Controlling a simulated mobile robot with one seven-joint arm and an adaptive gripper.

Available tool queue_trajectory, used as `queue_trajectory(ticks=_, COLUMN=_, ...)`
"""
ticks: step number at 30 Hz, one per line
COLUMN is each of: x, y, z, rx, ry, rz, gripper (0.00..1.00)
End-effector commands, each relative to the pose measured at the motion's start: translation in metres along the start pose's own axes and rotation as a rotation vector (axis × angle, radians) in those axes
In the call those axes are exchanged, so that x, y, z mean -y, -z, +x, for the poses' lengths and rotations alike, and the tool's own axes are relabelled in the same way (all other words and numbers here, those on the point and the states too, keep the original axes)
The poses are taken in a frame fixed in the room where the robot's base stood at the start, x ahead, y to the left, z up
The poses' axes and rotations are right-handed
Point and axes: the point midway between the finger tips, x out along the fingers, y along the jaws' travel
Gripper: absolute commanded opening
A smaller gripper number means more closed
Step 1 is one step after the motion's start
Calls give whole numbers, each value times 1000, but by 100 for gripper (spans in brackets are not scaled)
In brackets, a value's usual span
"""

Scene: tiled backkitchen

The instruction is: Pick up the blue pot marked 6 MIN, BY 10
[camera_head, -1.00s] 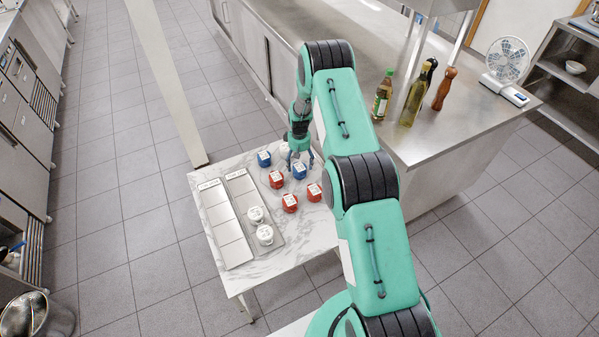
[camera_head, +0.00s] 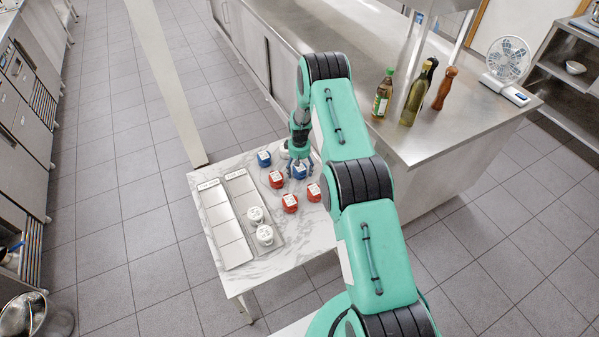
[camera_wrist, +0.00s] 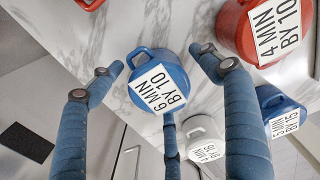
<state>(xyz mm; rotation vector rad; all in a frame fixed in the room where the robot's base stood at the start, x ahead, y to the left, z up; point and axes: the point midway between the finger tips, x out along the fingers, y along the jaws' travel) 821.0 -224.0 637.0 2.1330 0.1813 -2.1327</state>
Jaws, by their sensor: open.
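The blue pot marked 6 MIN, BY 10 (camera_wrist: 160,88) stands upright between my gripper's spread fingers in the wrist view. My gripper (camera_wrist: 164,70) is open, with one finger on each side of the pot and a third behind it; I see no clear contact. In the head view my gripper (camera_head: 299,165) is low over this blue pot (camera_head: 299,172), partly covering it. A second blue pot (camera_wrist: 280,108), its label ending in BY 15, is to the right in the wrist view. It also shows at the table's far side in the head view (camera_head: 264,158).
A red pot marked 4 MIN, BY 10 (camera_wrist: 245,35) and a white pot (camera_wrist: 202,128) stand close by. More red pots (camera_head: 290,203) are nearer the front. Two white pots (camera_head: 264,235) sit on a tray (camera_head: 240,187) at left. A counter (camera_head: 430,140) with bottles rises behind.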

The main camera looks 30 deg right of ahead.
Motion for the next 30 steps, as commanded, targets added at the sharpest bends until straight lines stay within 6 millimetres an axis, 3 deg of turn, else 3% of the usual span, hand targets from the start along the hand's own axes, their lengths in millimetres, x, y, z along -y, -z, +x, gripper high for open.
queue_trajectory(ticks=7, x=0, y=0, z=0, rx=0, ry=0, rz=0, gripper=78)
queue_trajectory(ticks=16, x=0, y=0, z=0, rx=0, ry=0, rz=0, gripper=19)
queue_trajectory(ticks=30, x=0, y=1, z=-11, rx=-1, ry=-1, rz=0, gripper=18)
